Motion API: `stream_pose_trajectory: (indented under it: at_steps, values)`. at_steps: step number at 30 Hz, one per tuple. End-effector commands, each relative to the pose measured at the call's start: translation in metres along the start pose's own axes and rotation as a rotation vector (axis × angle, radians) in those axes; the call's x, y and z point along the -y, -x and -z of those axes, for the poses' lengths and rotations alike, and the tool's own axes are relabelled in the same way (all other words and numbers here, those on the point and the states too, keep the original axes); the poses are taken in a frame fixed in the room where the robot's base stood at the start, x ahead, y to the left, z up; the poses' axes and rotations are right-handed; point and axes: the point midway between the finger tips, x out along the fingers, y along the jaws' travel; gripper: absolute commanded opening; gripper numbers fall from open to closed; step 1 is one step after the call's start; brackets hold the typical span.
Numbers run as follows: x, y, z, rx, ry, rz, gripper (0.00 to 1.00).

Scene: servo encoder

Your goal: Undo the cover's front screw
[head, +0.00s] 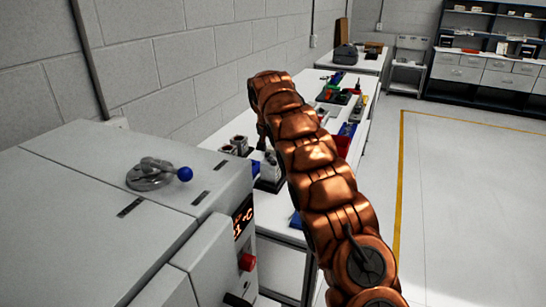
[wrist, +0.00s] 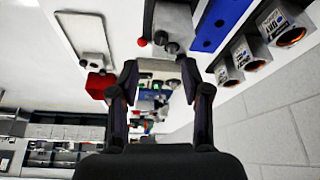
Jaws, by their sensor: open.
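My gripper (wrist: 160,78) is open in the wrist view, its two fingers apart with no object visibly held between them. A grey housing (wrist: 172,18) with small dark round parts stands at the top middle of the wrist view, beyond the fingertips. I cannot tell whether this is the unit with the cover. In the head view a grey and dark unit (head: 269,172) stands on the bench by my arm, partly hidden by it. The cover's front screw cannot be made out in either view. My gripper's fingers are not clear in the head view.
A white bench (head: 216,139) runs along the wall, with a red bin (wrist: 98,85), a blue plate (wrist: 218,22), a white tray (wrist: 80,36) and several square-bodied parts (wrist: 283,27) on it. A large grey machine (head: 110,210) fills the near left. Floor at right is clear.

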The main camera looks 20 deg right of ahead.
Motion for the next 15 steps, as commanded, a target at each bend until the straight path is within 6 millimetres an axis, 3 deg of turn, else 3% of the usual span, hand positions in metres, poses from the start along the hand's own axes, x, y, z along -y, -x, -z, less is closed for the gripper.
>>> stream_pose_trajectory:
  at_steps: [8, 15]
  values:
    - [0.001, -0.015, 0.002, -0.001, -0.002, 0.003, 0.47]
    - [0.001, -0.049, 0.001, 0.002, -0.001, 0.001, 0.47]
